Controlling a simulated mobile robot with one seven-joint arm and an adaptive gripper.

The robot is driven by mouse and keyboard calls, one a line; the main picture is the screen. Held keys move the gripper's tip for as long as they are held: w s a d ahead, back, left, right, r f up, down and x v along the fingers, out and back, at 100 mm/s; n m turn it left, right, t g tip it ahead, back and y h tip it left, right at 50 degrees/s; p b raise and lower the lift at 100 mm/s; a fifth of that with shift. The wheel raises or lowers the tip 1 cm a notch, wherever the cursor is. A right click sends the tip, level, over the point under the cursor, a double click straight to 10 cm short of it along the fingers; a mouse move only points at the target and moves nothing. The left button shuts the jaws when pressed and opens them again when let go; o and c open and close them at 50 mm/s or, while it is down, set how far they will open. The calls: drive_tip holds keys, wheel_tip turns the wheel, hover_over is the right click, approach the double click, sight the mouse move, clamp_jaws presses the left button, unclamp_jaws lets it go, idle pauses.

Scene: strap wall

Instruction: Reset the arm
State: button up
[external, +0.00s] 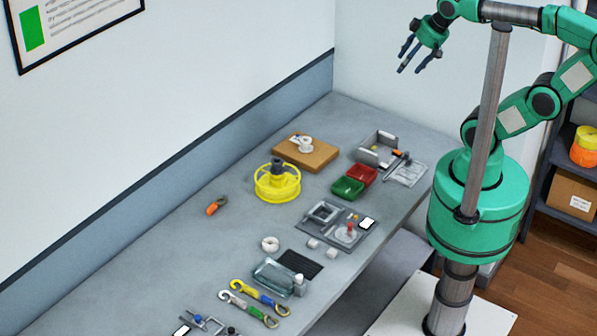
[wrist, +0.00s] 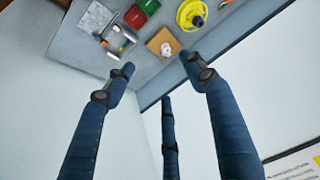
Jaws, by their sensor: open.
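My gripper (external: 420,58) is at the top of the external view, raised high above the far end of the grey bench (external: 130,262). Its blue-grey fingers are spread apart with nothing between them. In the wrist view the open fingers (wrist: 160,85) point toward the bench and the wall, and no object touches them. My green arm is bent at the elbow, with the gripper reaching out to the left of my column.
The bench holds a yellow reel (external: 277,184), a brown board (external: 306,152) with a white roll, green (external: 347,188) and red (external: 362,175) bins, a grey fixture (external: 335,225) and several straps (external: 248,303). A shelf (external: 570,180) stands at right. The air around my gripper is clear.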

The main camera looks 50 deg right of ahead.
drive_tip(key=shift+f, duration=0.1)
wheel_tip(320, 180, down, 15)
drive_tip(key=b, duration=1.5)
drive_tip(key=shift+f+b, duration=0.2)
drive_tip(key=shift+b, duration=0.1)
